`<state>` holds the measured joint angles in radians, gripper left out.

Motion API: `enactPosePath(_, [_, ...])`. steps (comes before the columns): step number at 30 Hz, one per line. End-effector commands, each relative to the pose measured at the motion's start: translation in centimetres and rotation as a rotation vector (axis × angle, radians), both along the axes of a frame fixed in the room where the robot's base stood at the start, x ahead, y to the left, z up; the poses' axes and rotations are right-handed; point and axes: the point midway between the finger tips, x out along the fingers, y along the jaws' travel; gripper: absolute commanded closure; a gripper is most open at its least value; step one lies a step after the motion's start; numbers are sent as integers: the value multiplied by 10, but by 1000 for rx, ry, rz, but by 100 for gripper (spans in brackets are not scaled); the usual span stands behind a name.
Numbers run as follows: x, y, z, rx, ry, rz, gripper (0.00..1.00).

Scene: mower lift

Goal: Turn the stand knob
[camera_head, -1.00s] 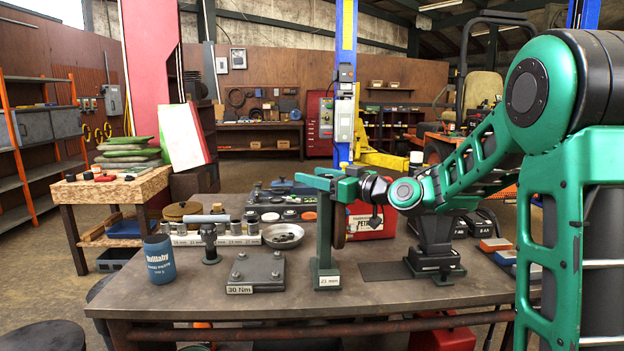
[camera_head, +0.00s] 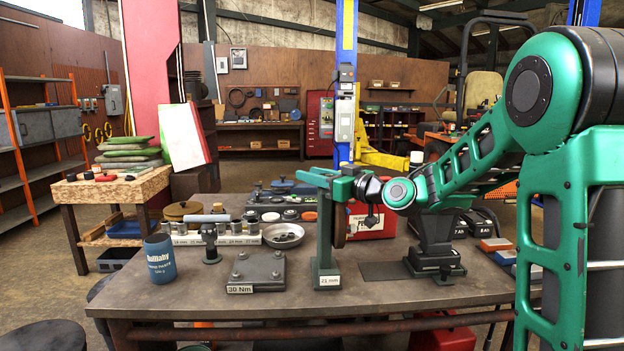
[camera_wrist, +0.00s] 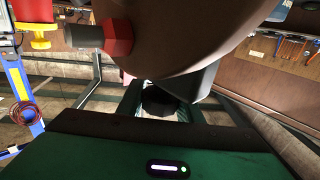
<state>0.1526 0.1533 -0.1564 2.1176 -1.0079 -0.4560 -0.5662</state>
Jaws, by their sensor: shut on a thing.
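The green stand (camera_head: 326,240) is upright on the workbench, with a "21 mm" label on its foot. My gripper (camera_head: 333,180) is at the top of the stand, reaching in from the right. A dark round piece (camera_wrist: 160,100), which looks like the knob, shows ahead of the green gripper body in the wrist view. My gripper is shut on it; the fingertips are mostly hidden.
A "30 Nm" plate (camera_head: 257,271) and a blue cup (camera_head: 160,260) lie left of the stand. A metal bowl (camera_head: 284,236) and a socket rack (camera_head: 217,239) stand behind. A red case (camera_head: 372,222) and a dark vise (camera_head: 435,250) are to the right. The bench front is clear.

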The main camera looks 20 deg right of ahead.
Motion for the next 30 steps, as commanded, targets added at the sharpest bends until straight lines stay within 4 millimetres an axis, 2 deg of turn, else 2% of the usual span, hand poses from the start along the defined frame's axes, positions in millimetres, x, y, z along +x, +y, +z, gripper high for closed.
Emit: enactPosePath(30, [5, -16, 0, -1, -1, -487, 90])
